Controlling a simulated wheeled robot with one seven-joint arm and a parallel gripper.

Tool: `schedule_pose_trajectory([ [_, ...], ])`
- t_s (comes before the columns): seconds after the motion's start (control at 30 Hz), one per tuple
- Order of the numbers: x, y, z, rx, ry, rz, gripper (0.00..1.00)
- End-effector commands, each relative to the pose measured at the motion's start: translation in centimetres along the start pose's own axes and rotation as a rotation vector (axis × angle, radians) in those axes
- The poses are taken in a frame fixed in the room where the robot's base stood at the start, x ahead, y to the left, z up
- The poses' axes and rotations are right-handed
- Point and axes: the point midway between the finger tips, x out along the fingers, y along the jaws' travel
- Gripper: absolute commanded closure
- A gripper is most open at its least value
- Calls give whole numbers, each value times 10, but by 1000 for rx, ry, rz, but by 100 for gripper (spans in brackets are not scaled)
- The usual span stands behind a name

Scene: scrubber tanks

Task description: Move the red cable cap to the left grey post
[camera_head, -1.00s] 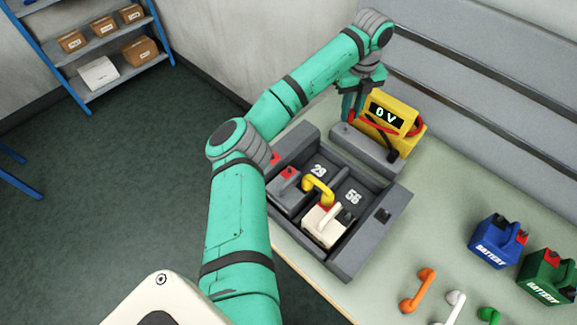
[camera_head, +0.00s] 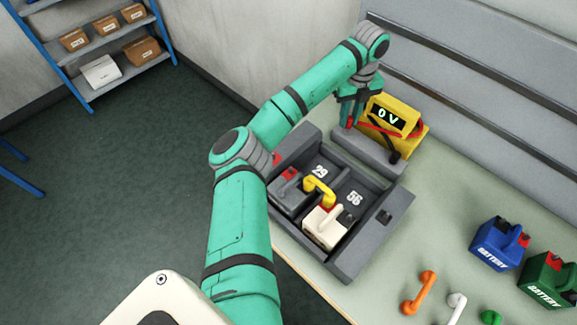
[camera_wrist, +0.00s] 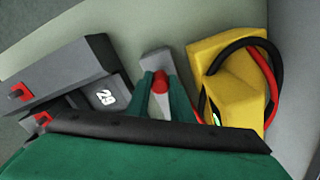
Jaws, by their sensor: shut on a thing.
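My gripper (camera_head: 350,114) is shut on the red cable cap (camera_head: 349,123), above the left end of the grey base (camera_head: 362,148) beside the yellow meter (camera_head: 408,118). In the wrist view the red cap (camera_wrist: 161,82) sits between the green fingers, with the grey base (camera_wrist: 156,58) beyond it. A red cable (camera_wrist: 273,95) loops at the meter. The black cable cap (camera_head: 394,156) is at the right end of the base. I cannot make out the left grey post; the gripper may hide it. I cannot tell if the cap touches anything below.
A grey tray (camera_head: 388,222) in front holds a grey battery (camera_head: 287,190), a cream battery (camera_head: 325,229) and a yellow link (camera_head: 320,188). The bench between is clear.

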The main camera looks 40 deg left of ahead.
Motion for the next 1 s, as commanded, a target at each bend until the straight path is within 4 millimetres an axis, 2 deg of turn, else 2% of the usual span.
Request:
schedule_pose_trajectory([
  [0.47,1,3,0,-1,0,0,100],
  [1.0,20,4,0,-2,2,2,100],
])
